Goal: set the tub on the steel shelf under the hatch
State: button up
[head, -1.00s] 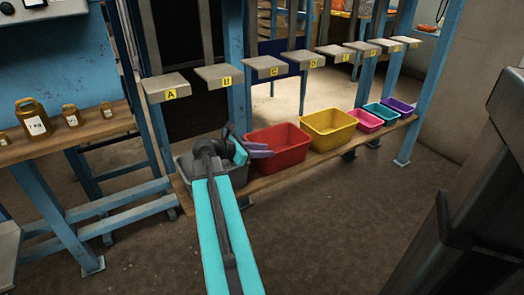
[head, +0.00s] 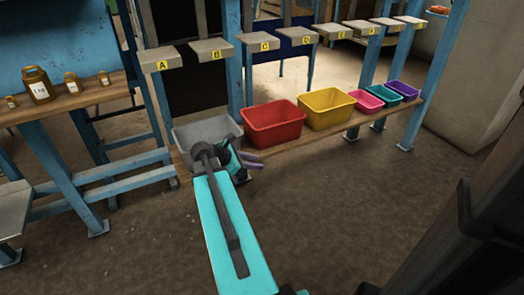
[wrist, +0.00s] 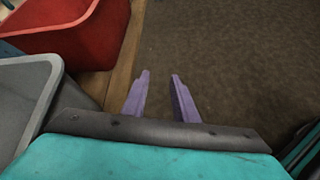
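Several open tubs stand in a row on a low wooden board: a grey tub (head: 207,131), a red tub (head: 275,130), a yellow tub (head: 325,115), and smaller pink (head: 362,103), teal (head: 389,95) and purple (head: 403,89) ones. I cannot tell which one the task means. My gripper (head: 256,161) is just in front of the grey and red tubs. In the wrist view my gripper's (wrist: 160,77) two purple fingers are apart with nothing between them, over bare floor. The grey tub (wrist: 20,100) and red tub (wrist: 65,28) are to their left. I cannot make out a hatch.
A grey flat surface (head: 12,208) shows at the left edge; I cannot tell if it is the steel shelf. Brown weight-like jars (head: 37,85) stand on a wooden bench (head: 65,98). Lettered grey plates (head: 207,48) hang above the tubs. The brown floor (head: 330,200) in front is clear.

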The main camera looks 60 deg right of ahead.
jog(key=w+a+f+m+t+y, duration=0.1)
jog(key=w+a+f+m+y, duration=0.15)
jog(key=a+f, duration=1.15)
jog(key=w+a+f+m+t+y, duration=0.1)
jog(key=w+a+f+y, duration=0.15)
jog(key=a+f, duration=1.05)
jog(key=s+a+f+m+y, duration=0.1)
jog(key=s+a+f+m, duration=0.1)
jog(key=a, duration=0.7)
jog(key=s+a+f+m+g+y, duration=0.1)
jog(key=s+a+f+m+y, duration=0.1)
jog(key=s+a+f, duration=0.3)
jog(key=s+a+f+m+y, duration=0.1)
jog(key=s+a+f, duration=0.3)
jog(key=a, duration=0.9)
jog(key=shift+s+a+m+g+y, duration=0.1)
jog(key=shift+s+m+g+y, duration=0.15)
jog(key=shift+s, duration=0.35)
jog(key=shift+s+a+m+g+y, duration=0.15)
jog(key=shift+s+m, duration=0.15)
jog(key=shift+s, duration=0.25)
